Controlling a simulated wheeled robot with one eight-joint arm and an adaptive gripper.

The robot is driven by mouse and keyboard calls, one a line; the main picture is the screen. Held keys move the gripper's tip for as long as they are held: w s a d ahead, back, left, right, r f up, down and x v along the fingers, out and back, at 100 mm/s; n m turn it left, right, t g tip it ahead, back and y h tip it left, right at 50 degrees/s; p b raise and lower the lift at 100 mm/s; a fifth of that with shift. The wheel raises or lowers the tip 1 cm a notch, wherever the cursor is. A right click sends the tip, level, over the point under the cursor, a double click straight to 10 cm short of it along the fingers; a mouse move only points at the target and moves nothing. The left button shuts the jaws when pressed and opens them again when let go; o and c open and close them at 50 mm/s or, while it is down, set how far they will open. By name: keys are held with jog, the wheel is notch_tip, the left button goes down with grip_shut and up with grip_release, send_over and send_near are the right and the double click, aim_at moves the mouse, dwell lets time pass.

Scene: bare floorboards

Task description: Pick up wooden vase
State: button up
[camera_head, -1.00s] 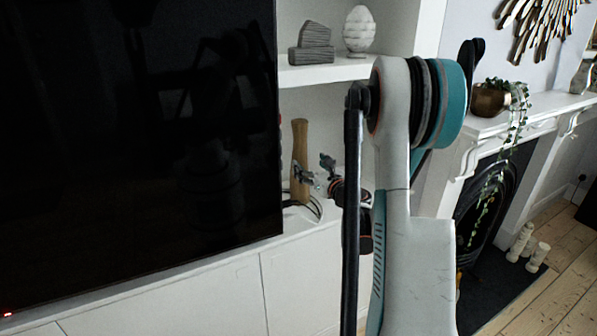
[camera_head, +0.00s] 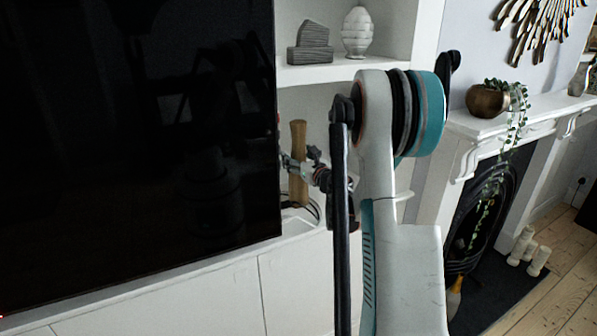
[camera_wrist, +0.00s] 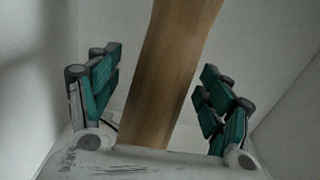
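The wooden vase (camera_head: 298,163) is a tall, narrow brown column. It stands on the white ledge beside the right edge of the black screen, and black cables lie near its base. In the wrist view the vase (camera_wrist: 168,75) rises between the two teal finger pads, tilted in the picture. My gripper (camera_wrist: 160,95) is open, with a gap showing on each side of the vase. In the head view my gripper (camera_head: 297,165) is at the vase's middle height and partly overlaps it. The vase's lower end is hidden in the wrist view.
The large black screen (camera_head: 140,140) stands close to the left of the vase. A white shelf (camera_head: 325,72) above holds a grey striped ornament (camera_head: 310,45) and a white ribbed egg-shaped ornament (camera_head: 357,33). A mantel with a brass plant pot (camera_head: 488,101) is at the right.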

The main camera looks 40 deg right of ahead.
grip_shut()
jog(key=shift+r, duration=0.15)
